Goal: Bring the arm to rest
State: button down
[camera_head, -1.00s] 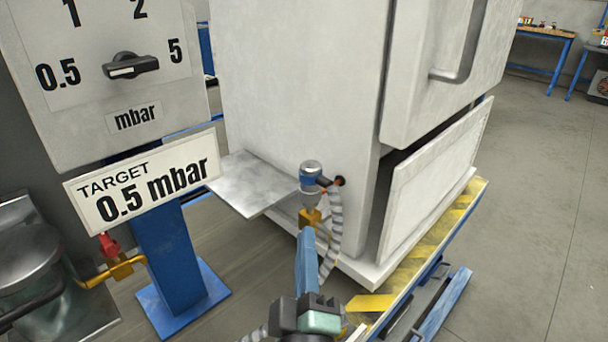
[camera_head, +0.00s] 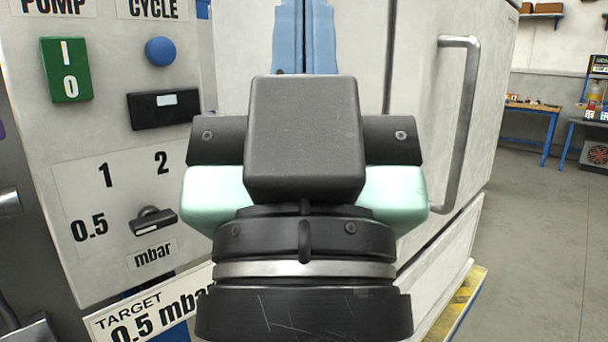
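My gripper (camera_head: 304,40) is large in the middle of the view, raised close in front of the camera. Its black wrist and body with mint-green sides show from behind. The two light-blue fingers point up and away, side by side with only a thin seam between them. The ends of the fingers run out of the top of the picture, and I see nothing held between them. My gripper's body hides much of the white cabinet (camera_head: 420,90) behind it.
A grey control panel (camera_head: 110,130) stands at the left, with a green switch (camera_head: 66,70), a blue button (camera_head: 160,51) and a black mbar knob (camera_head: 153,221). A target sign (camera_head: 140,318) is below. The cabinet's handle (camera_head: 463,120) juts out at the right.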

notch_tip(320, 180, up, 23)
jog(key=p, duration=2.1)
jog(key=shift+r, duration=0.2)
